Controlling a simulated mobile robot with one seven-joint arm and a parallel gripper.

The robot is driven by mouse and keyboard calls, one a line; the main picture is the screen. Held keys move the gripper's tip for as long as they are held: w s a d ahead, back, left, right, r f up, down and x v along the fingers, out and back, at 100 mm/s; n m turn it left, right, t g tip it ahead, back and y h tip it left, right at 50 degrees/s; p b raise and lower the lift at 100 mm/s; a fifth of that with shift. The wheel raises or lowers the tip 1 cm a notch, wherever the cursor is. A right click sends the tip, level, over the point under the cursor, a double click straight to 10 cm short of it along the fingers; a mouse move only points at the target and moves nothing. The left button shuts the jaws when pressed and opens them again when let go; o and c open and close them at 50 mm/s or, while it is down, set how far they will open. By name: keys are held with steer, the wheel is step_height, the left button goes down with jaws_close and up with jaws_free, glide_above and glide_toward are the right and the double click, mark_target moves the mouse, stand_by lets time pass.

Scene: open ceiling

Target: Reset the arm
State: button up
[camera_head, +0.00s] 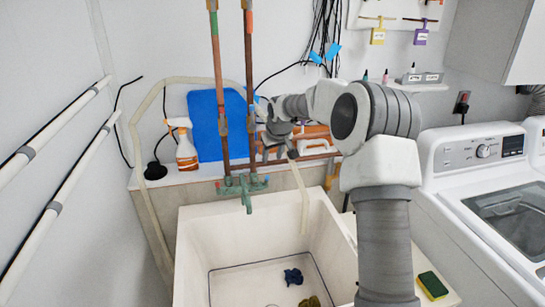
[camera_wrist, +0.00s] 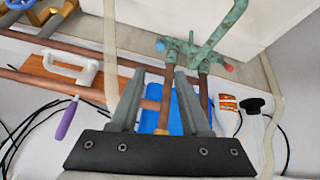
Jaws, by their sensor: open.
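My arm reaches from the right over the sink toward the back wall. My gripper (camera_head: 283,152) is small and partly hidden in the head view, close to the copper pipes (camera_head: 250,100) above the ledge. In the wrist view my gripper (camera_wrist: 159,76) has its two grey fingers apart, with nothing held. A copper pipe and a blue board (camera_wrist: 178,122) show between and behind the fingers. I cannot tell how near the pipe is to them. The green faucet (camera_wrist: 205,50) is just beyond the fingertips in that view.
The white sink (camera_head: 255,240) holds a dark blue cloth (camera_head: 293,276). A spray bottle (camera_head: 184,145) and a black plunger (camera_head: 155,171) stand on the ledge. A washing machine (camera_head: 490,190) is at the right. A sponge (camera_head: 433,285) lies at the lower right.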

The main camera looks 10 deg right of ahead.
steer(key=shift+s+r, duration=0.1)
steer(key=s+a+r+h, duration=0.1)
steer(key=s+a+r, duration=0.1)
steer(key=s+r, duration=0.7)
steer(key=s+a+r, duration=0.2)
steer(key=s+r, duration=0.2)
steer(key=s, duration=0.8)
steer(key=s+a+f+m+y, duration=0.1)
steer(key=s+f+m, duration=0.1)
steer(key=s, duration=2.2)
steer(key=shift+s+f, duration=0.25)
steer(key=shift+f, duration=0.15)
